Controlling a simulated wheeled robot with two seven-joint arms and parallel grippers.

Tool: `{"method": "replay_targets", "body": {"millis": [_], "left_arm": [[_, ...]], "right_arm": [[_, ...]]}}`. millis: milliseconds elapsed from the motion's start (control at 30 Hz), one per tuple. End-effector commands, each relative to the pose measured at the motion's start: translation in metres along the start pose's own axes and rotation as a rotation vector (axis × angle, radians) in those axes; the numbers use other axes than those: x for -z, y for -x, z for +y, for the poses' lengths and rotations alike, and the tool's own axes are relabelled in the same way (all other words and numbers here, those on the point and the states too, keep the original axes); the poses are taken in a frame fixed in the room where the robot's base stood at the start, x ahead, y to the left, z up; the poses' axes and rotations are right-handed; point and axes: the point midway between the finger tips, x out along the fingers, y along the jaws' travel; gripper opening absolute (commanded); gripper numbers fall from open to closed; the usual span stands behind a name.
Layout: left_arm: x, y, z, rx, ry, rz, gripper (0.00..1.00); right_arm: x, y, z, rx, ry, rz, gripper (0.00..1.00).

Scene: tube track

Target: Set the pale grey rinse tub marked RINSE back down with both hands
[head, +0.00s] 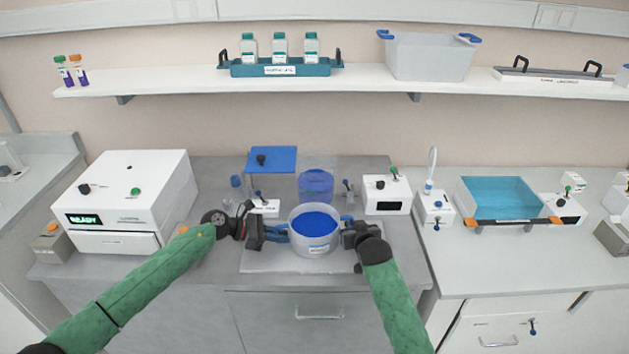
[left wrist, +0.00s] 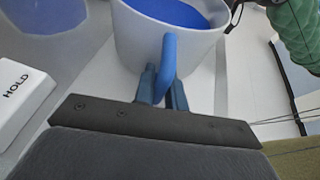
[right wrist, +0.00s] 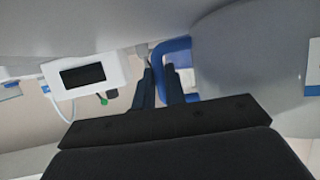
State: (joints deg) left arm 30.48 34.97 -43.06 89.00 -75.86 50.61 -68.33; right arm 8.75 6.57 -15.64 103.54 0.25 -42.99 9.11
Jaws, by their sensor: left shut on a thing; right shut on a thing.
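The pale grey rinse tub (head: 314,246) is a round tub with blue liquid in it and a small label on its front. It is at the middle of the bench in the head view, over a pale mat (head: 262,262); I cannot tell whether it touches the mat. My left gripper (head: 276,233) is shut on its left blue handle, seen closely in the left wrist view (left wrist: 163,88). My right gripper (head: 347,234) is shut on its right blue handle, which shows in the right wrist view (right wrist: 178,62). The tub looks about level.
A clear vessel with blue liquid (head: 316,185) stands just behind the tub. A blue plate (head: 271,160) on a stand is behind left. A white box with a dark display (head: 386,195) is behind right. A white machine reading READY (head: 125,205) stands at left.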

Motion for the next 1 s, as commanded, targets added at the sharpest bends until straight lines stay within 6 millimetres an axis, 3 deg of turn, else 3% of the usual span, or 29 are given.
{"method": "replay_targets", "body": {"millis": [33, 67, 100, 200, 567, 767, 1000], "left_arm": [[-0.002, 0.001, 0.001, -0.001, -0.001, -0.001, 0.00], [-0.002, 0.001, 0.001, -0.001, -0.001, -0.001, 0.16], [-0.002, 0.001, 0.001, -0.001, -0.001, -0.001, 0.24], [-0.001, 0.001, 0.000, -0.001, -0.001, -0.001, 0.38], [0.000, 0.005, 0.000, 0.000, 0.000, 0.001, 0.38], [0.000, 0.034, 0.001, -0.001, 0.000, 0.002, 0.38], [0.001, 0.080, 0.001, -0.001, 0.001, 0.002, 0.38]], "right_arm": [[0.002, 0.000, 0.000, 0.000, 0.000, 0.003, 0.00], [0.002, 0.000, 0.000, 0.000, 0.000, 0.003, 0.00], [0.002, 0.000, 0.000, 0.000, 0.000, 0.003, 0.00], [0.002, 0.000, 0.000, 0.000, 0.000, 0.003, 0.00], [0.003, 0.001, 0.000, 0.000, -0.001, 0.004, 0.00], [0.003, 0.001, 0.000, 0.001, -0.001, 0.004, 0.00], [0.003, 0.001, 0.000, 0.001, -0.001, 0.004, 0.00]]}}
